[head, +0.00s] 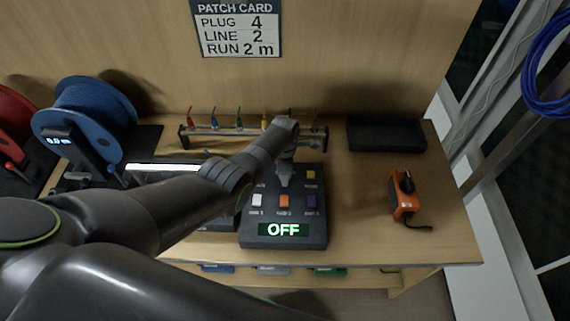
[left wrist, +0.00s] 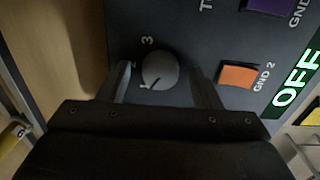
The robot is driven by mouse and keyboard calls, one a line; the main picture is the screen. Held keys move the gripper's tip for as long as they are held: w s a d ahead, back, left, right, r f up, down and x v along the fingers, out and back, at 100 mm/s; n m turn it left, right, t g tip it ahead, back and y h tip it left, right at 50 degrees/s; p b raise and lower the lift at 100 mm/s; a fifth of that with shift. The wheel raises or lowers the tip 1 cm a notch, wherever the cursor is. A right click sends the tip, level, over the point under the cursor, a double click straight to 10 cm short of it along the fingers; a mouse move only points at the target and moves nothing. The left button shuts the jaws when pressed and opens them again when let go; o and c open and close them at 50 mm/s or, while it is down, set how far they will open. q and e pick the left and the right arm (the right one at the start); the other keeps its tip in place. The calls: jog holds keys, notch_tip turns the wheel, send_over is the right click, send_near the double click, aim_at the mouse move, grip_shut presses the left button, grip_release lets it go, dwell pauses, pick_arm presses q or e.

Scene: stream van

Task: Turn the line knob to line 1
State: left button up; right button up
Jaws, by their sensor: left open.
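The line knob (left wrist: 160,69) is a round grey dial on the dark control box (head: 285,238). In the left wrist view the digits 3 and 2 show beside it, and a pale mark lies at its lower left edge; I cannot tell whether that is the digit 1 or the pointer. My left gripper (left wrist: 161,80) is open, with one finger on each side of the knob; contact is unclear. In the head view this gripper (head: 285,178) hangs over the upper part of the box and hides the knob. My right gripper is not in view.
The box has coloured buttons and a green OFF display (head: 284,230). A rack (head: 310,133) with coloured plugs stands behind it. An orange device (head: 404,200) and a black tray (head: 385,135) lie right. A blue reel (head: 90,115) stands left. The patch card (head: 237,30) reads line 2.

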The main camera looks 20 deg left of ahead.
pick_arm(q)
jog(key=shift+r, duration=0.1)
jog(key=shift+r, duration=1.35)
notch_tip(320, 180, up, 14)
jog(key=b, duration=0.1)
jog(key=shift+r, duration=0.25)
